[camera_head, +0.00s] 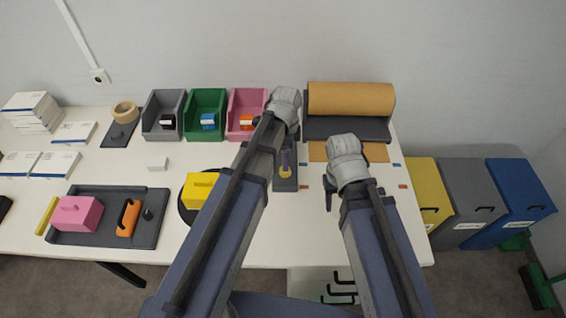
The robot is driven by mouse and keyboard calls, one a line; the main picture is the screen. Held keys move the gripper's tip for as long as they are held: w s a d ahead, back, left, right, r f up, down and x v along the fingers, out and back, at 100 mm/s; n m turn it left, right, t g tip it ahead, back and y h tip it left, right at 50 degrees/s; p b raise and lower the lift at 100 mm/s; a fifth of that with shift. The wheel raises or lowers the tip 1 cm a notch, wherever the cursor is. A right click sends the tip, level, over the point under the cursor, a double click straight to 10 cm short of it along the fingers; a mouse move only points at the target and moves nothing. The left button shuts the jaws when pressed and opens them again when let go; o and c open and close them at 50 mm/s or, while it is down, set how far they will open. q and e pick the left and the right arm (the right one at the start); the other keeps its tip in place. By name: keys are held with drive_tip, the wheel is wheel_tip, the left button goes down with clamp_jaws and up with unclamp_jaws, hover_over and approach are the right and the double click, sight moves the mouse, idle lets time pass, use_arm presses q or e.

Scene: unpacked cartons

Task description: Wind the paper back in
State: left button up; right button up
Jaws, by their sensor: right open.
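A roll of brown paper (350,98) lies in a dark holder (318,130) at the back right of the table. A flat strip of the paper (376,152) sticks out in front of the holder onto the table. My right gripper (329,198) is open, pointing down over the table in front of the strip. My right wrist covers the middle of the strip. My left arm reaches to the left end of the holder. Its gripper is mostly hidden under the arm, near a dark stand with a yellow piece (286,171), and its jaws cannot be made out.
Small red and blue marks (403,186) flank the strip. Grey, green (206,98) and pink bins stand along the back left. A dark tray (100,232) holds pink and orange blocks. Yellow, grey and blue bins (510,190) stand beyond the right table edge.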

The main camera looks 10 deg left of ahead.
use_arm(q)
drive_tip(key=shift+w+a+m, duration=0.2)
drive_tip(key=shift+w+m, duration=0.2)
drive_tip(key=shift+w, duration=0.1)
wheel_tip(320, 180, down, 8)
drive_tip(key=b, duration=0.8)
drive_tip(key=shift+r, duration=0.1)
use_arm(e)
wheel_tip(320, 180, down, 8)
drive_tip(key=shift+r, duration=0.1)
use_arm(q)
clamp_jaws()
